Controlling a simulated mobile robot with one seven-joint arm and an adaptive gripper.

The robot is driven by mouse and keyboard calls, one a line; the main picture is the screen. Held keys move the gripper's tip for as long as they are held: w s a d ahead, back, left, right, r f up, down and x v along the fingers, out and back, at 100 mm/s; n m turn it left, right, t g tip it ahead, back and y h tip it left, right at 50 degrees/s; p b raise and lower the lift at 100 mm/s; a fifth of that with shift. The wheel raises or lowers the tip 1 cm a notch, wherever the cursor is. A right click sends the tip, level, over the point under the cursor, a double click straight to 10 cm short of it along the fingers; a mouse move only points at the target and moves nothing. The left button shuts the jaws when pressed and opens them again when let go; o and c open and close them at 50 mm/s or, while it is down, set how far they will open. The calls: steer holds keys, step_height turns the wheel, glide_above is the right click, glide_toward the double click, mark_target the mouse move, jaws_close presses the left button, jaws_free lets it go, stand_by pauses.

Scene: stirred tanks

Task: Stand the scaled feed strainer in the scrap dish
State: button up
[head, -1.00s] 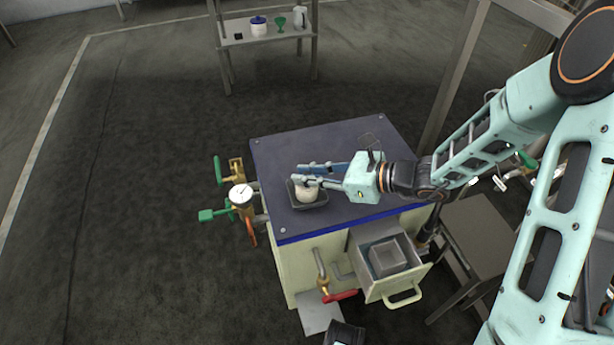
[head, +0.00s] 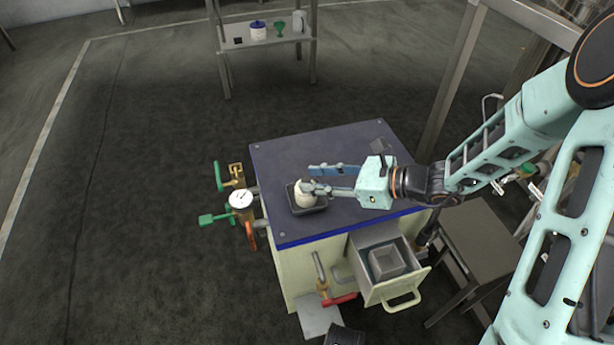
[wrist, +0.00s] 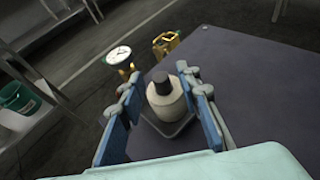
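The feed strainer, a cream cylinder (head: 303,196) with a dark grey top end, stands in the small dark scrap dish (head: 321,206) on the tank's top. In the wrist view the strainer (wrist: 166,103) looks upright, with the dish's rim (wrist: 177,131) around its foot. My gripper (head: 311,178) is open, its two blue-padded fingers spread at the strainer's right side. In the wrist view gaps show between the strainer and both fingers. In the head view the lower finger covers part of the strainer.
The dark tank top (head: 275,158) is otherwise clear. A gauge (head: 241,199) and green-handled valves (head: 215,218) stick out on the left. An open drawer (head: 400,285) with a grey container (head: 390,262) and a red-handled valve (head: 340,299) are in front. A shelf (head: 268,37) stands behind.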

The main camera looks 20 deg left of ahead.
steer(key=p+v, duration=0.2)
steer(key=v, duration=0.7)
steer(key=shift+d, duration=0.15)
